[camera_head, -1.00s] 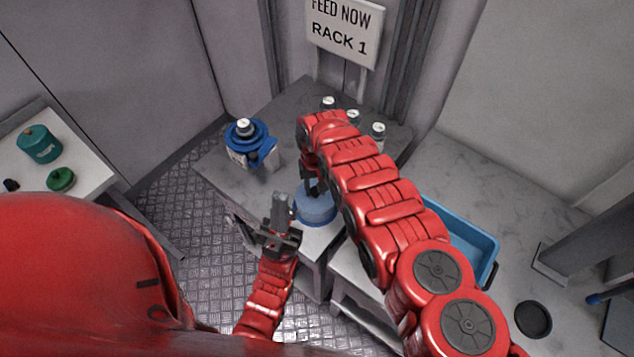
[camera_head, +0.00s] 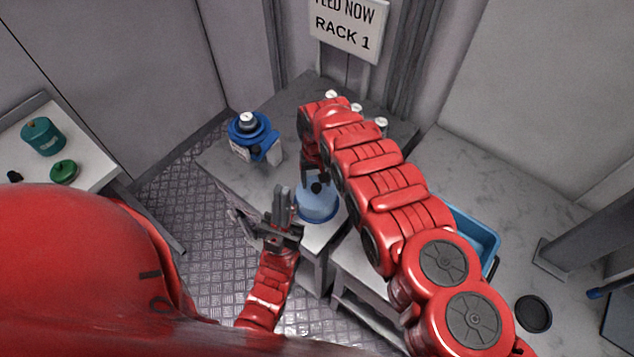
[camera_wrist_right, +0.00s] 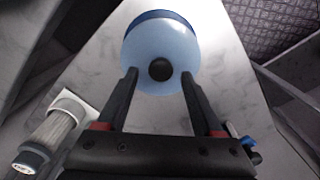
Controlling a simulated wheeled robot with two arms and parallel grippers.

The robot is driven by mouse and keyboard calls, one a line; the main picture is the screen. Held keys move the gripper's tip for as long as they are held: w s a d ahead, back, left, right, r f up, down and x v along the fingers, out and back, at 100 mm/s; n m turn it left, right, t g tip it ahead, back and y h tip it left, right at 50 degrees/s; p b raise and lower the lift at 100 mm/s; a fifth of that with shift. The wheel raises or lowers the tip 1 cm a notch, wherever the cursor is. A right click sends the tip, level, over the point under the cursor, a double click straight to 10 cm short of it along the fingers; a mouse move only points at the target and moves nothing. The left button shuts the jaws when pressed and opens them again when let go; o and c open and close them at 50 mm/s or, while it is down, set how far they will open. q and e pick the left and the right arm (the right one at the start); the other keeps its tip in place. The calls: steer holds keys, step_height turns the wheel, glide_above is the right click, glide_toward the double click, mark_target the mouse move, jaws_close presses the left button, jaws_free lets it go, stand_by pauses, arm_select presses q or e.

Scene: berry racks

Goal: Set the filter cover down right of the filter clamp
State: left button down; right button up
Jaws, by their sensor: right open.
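The filter cover, a pale blue dome with a black knob (camera_head: 317,206), stands on the near part of the grey table, right of the blue filter clamp (camera_head: 250,138) in the head view. The clamp has a white-capped top. In the right wrist view the cover (camera_wrist_right: 160,45) stands upright with its knob between the fingertips. My right gripper (camera_wrist_right: 160,75) is open, with a gap on each side of the knob; in the head view it is over the cover (camera_head: 315,184). My left gripper (camera_head: 281,197) is left of the cover, apart from it; its fingers look close together.
Several white-capped bottles stand at the table's back, partly behind my right arm. A blue bin (camera_head: 472,238) is at the right. A side table (camera_head: 92,175) at the left holds a teal canister (camera_head: 43,137) and a green lid (camera_head: 64,172). The table between clamp and cover is clear.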

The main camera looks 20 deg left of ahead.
step_height(320, 180, up, 7)
steer(key=b, duration=0.2)
steer(key=shift+r+b, duration=0.1)
steer(key=shift+b, duration=0.2)
steer(key=shift+d+r+p, duration=0.1)
steer(key=shift+r+p, duration=0.55)
steer(key=shift+r, duration=1.2)
